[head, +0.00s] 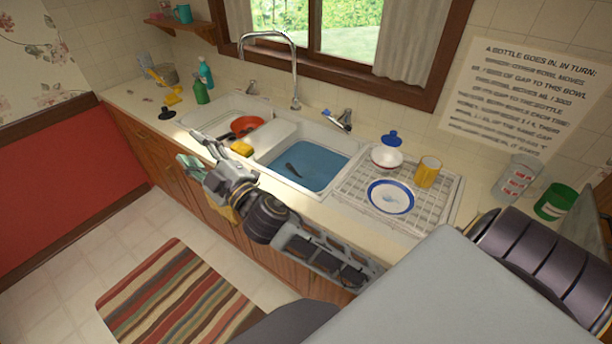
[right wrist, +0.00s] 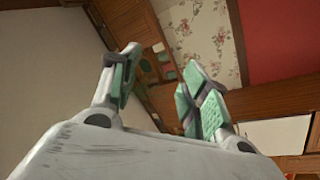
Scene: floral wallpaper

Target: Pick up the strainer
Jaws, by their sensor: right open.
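A round red-orange thing (head: 246,125) sits in the left sink basin; it may be the strainer, but it is too small to tell it from a bowl. My right gripper (head: 197,151) is open over the counter's front edge, left of the sink and apart from the red thing. Nothing shows between its fingers. In the right wrist view the two green-padded fingers (right wrist: 160,78) stand apart, with the cabinet fronts and wallpaper beyond. My left gripper is not in view.
A yellow sponge (head: 242,148) lies by the basins. The right basin (head: 308,165) holds water and a dark utensil. A rack (head: 350,188) holds a plate (head: 390,197), bowl and yellow cup (head: 428,171).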

